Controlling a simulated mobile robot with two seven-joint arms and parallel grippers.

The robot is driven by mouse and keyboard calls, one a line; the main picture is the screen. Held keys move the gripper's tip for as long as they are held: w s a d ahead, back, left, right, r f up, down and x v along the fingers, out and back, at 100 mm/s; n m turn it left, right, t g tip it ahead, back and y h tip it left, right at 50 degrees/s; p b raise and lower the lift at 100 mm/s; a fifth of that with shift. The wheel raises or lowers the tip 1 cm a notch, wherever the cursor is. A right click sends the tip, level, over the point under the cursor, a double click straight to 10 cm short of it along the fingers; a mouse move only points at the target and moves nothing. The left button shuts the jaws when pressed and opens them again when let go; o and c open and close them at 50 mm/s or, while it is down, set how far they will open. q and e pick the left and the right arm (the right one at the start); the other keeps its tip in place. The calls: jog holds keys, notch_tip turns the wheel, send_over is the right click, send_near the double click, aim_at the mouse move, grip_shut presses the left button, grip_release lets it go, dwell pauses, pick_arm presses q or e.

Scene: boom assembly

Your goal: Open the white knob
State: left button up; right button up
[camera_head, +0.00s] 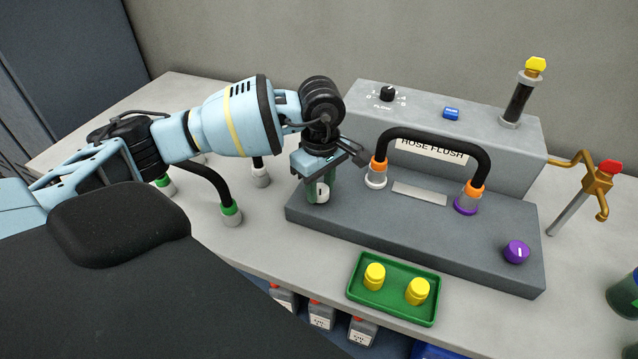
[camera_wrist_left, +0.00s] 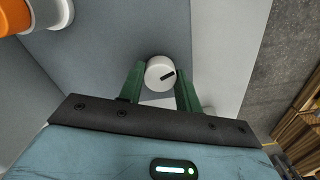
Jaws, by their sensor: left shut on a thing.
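The white knob (camera_head: 322,193) sits at the left front of the grey hose flush unit. It also shows in the left wrist view (camera_wrist_left: 159,71), with a dark pointer mark slanting toward the upper right. My left gripper (camera_head: 318,190) comes down on it from above. Its green fingers stand on either side of the knob in the left wrist view (camera_wrist_left: 160,84) and are shut on it. In the head view the gripper partly hides the knob. My right gripper is not in view.
A black hose (camera_head: 434,137) with orange ends arches over the unit, close right of my left gripper. A purple knob (camera_head: 516,251) is at the unit's right. A green tray (camera_head: 394,310) with yellow caps lies in front. Another black hose (camera_head: 208,178) stands left.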

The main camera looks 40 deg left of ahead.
aim_at(321, 189)
pick_arm(q)
jog(key=shift+n+p, duration=0.45)
jog(key=shift+n, duration=1.45)
jog(key=o, duration=1)
jog(key=shift+r, duration=0.1)
jog(key=shift+r, duration=3.85)
